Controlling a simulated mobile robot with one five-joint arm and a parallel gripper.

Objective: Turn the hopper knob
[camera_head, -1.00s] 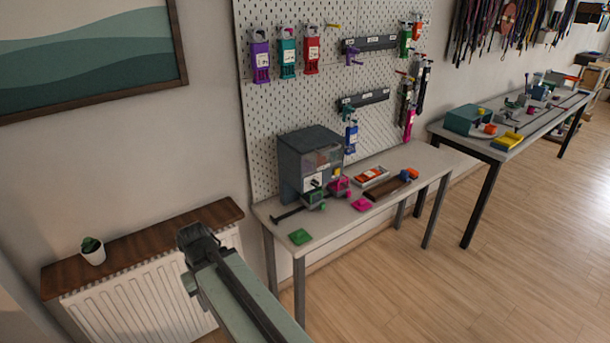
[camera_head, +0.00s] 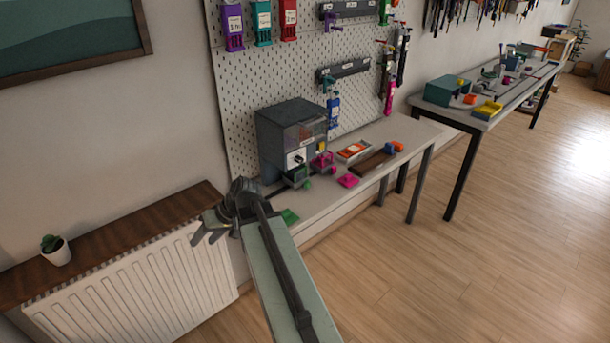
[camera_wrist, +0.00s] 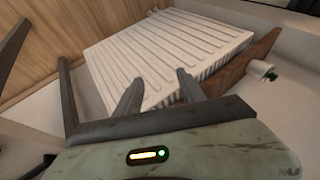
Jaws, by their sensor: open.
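The hopper (camera_head: 270,140), a dark grey box with a clear front, stands on the narrow grey table (camera_head: 330,190) against the pegboard. A green part (camera_head: 299,178) and a pink part (camera_head: 322,161) sit low at its front. Which of these is a knob is too small to tell. My gripper (camera_head: 204,230) is open and empty, left of the table and above the radiator, well apart from the hopper. In the wrist view the two fingers of my gripper (camera_wrist: 158,88) are spread. The hopper does not show there.
A white radiator (camera_head: 150,285) with a brown wooden shelf (camera_head: 110,245) and a potted plant (camera_head: 56,250) is at the left. On the table lie a green pad (camera_head: 289,216), a pink pad (camera_head: 348,181) and a brown tray (camera_head: 374,164). Open wooden floor lies to the right.

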